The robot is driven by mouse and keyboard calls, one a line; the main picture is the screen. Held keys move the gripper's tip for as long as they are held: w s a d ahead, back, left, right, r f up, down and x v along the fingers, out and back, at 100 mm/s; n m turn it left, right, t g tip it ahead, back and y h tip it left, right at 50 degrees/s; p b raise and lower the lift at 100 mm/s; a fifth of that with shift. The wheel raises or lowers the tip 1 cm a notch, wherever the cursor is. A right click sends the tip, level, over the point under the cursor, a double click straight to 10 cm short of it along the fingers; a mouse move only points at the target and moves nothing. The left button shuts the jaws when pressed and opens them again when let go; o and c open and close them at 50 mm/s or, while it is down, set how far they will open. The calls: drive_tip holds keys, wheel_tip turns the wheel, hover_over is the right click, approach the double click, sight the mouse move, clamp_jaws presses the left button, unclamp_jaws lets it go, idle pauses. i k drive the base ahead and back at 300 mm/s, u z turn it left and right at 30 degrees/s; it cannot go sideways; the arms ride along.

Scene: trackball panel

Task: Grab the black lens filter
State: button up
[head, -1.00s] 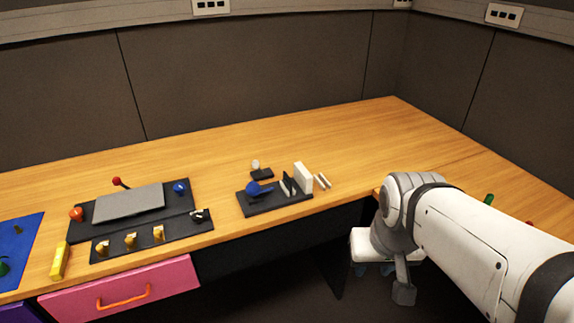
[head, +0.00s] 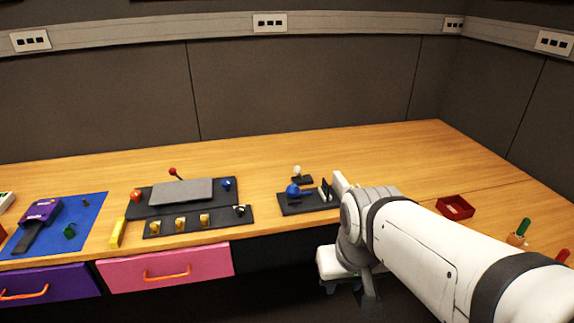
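A thin black upright piece (head: 325,189), which looks like the black lens filter, stands on the right part of a small black panel (head: 290,209) on the wooden desk. A blue ball-shaped part (head: 293,189) is to its left on the same panel.
A small black base with a white knob (head: 297,170) stands behind the panel. A larger black panel (head: 150,210) with a grey plate is to the left. A red tray (head: 456,206) and a green-handled item (head: 523,227) are at right. The desk's back middle is clear.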

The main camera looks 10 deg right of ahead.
sight(325, 188)
drive_tip(key=u, duration=0.05)
drive_tip(key=i, duration=1)
drive_tip(key=u, duration=0.05)
